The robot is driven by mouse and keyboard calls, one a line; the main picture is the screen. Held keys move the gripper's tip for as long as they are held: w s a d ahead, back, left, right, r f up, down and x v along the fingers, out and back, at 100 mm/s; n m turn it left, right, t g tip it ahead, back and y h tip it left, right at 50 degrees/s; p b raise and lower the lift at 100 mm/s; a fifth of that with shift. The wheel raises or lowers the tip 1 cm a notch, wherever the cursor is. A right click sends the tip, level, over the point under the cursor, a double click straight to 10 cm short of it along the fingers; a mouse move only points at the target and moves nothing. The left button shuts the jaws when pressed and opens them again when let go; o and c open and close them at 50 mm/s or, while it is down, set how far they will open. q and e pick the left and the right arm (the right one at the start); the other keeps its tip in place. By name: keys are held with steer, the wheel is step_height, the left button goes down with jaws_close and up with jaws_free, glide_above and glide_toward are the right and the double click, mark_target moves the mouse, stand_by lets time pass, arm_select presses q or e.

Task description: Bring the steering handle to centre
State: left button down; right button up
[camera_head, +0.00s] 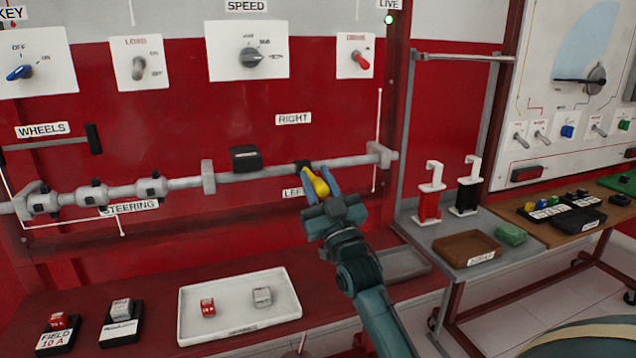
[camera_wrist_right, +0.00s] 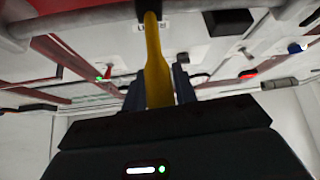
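The steering handle (camera_head: 320,186) is yellow and joins the long grey shaft by a dark collar (camera_head: 303,166). It points down and toward me, between the RIGHT label (camera_head: 293,119) above and the LEFT label (camera_head: 292,193) below. My right gripper (camera_head: 321,186) has its fingers on both sides of the handle. In the right wrist view the yellow handle (camera_wrist_right: 157,65) fills the space between the two dark fingers (camera_wrist_right: 158,88), which look closed against it. The fingers hide part of its sides. My left gripper is not in view.
The grey shaft (camera_head: 265,172) runs along the red wall, with a black block (camera_head: 245,158) above it. A white tray (camera_head: 240,305) lies on the red bench below. A side table with a brown tray (camera_head: 466,247) stands to the right.

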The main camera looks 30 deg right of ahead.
steer(key=o, duration=0.4)
steer(key=shift+c, duration=0.2)
steer(key=v, duration=1.3)
steer(key=shift+b, duration=0.4)
steer(key=shift+f, duration=0.1)
